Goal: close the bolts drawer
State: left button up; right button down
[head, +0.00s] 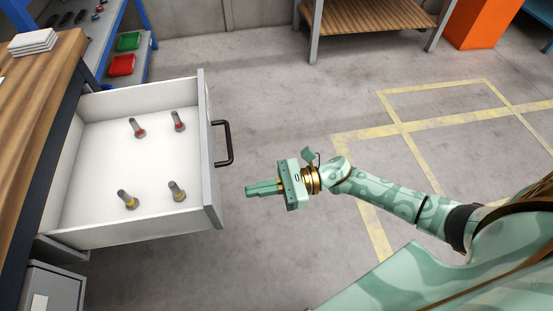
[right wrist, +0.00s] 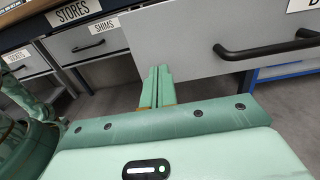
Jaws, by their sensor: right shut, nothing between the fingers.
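The bolts drawer (head: 213,185) is pulled well out of the bench at the left of the head view. Several bolts stand upright on its white floor, some with red and some with yellow collars. Its black bar handle (head: 228,143) is on the front panel and also shows in the right wrist view (right wrist: 265,47). My right gripper (head: 248,190) is shut and empty, just right of the drawer front and nearer than the handle. In the right wrist view its closed fingers (right wrist: 157,82) point at the grey front panel (right wrist: 190,35); contact cannot be told. My left gripper is not in view.
The wooden bench top (head: 45,85) runs along the left. A shelf with green (head: 128,41) and red bins stands behind. Open concrete floor lies right of the drawer.

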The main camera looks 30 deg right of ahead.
aim_at(217, 197)
jog(key=x, duration=0.6)
jog(key=shift+a, duration=0.1)
